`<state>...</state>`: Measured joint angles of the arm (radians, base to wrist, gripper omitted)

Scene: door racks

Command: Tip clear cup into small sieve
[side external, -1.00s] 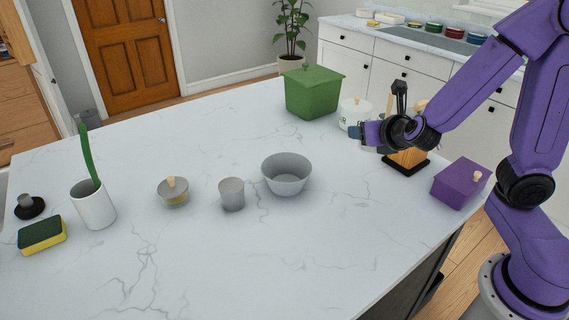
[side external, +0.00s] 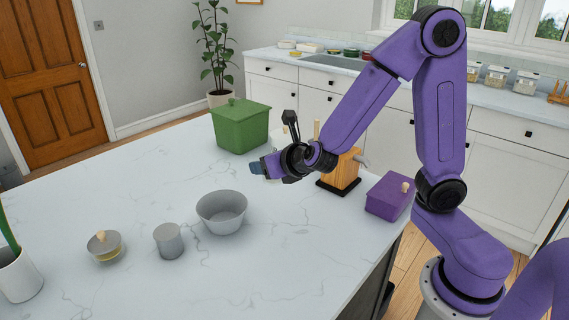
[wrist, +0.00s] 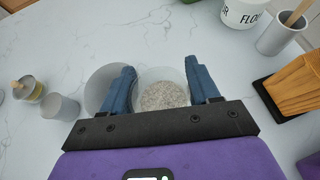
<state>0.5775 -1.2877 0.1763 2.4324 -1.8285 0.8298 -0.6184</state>
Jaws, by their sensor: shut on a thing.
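My gripper (wrist: 164,88) is shut on a clear cup (wrist: 163,74), with one blue finger on each side. The cup holds pale grainy stuff and looks about upright. In the side view my gripper (side external: 258,169) is above the counter, behind and right of a grey bowl (side external: 222,214); the cup is hard to make out there. The grey bowl also shows in the wrist view (wrist: 100,88), partly behind the left finger. A smaller grey cup-like vessel (side external: 168,242) stands left of the bowl. I cannot tell which of these is the sieve; no mesh is visible.
A small lidded pot (side external: 104,246) and white holder (side external: 18,276) stand left. A green lidded box (side external: 241,128) is behind my gripper. A flour canister (wrist: 243,12), utensil holder (wrist: 280,36), wooden block (wrist: 297,84) and purple box (side external: 388,198) are right. The front counter is clear.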

